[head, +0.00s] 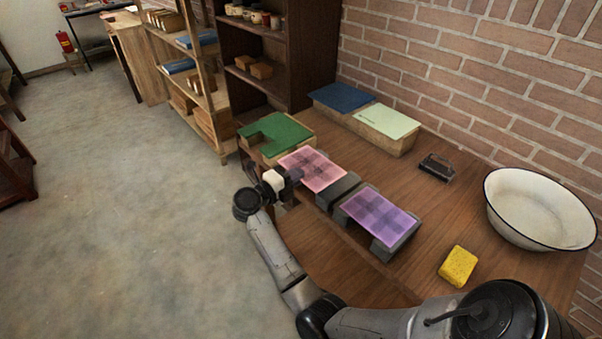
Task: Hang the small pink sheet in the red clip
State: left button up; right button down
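The pink sheet (313,170), with a darker blocky pattern, lies flat near the front edge of the wooden table, left of a dark grey block. My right gripper (293,176) is at the sheet's left front corner, at the table's edge. Its fingers are small and partly hidden, so I cannot tell whether they are open or shut on the sheet. No red clip can be made out in this view. My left gripper is not in view.
A purple sheet (380,215) lies right of the dark grey block (338,190). A green-topped block (275,133), a pale green pad (388,120) and a blue pad (341,96) stand behind. A yellow sponge (458,266), a dark brush-like object (437,167) and a white basin (538,207) are at right.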

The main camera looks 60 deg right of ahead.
jog(key=shift+w+a+r+p, duration=0.2)
jog(key=shift+w+a+r, duration=0.05)
jog(key=shift+a, duration=0.4)
jog(key=shift+w+a+r+p, duration=0.15)
jog(key=shift+w+a+r, duration=0.1)
jog(key=shift+a, duration=0.35)
jog(key=b+v, duration=0.2)
jog(key=v, duration=1.2)
jog(key=shift+a, duration=0.4)
jog(key=shift+w, duration=0.1)
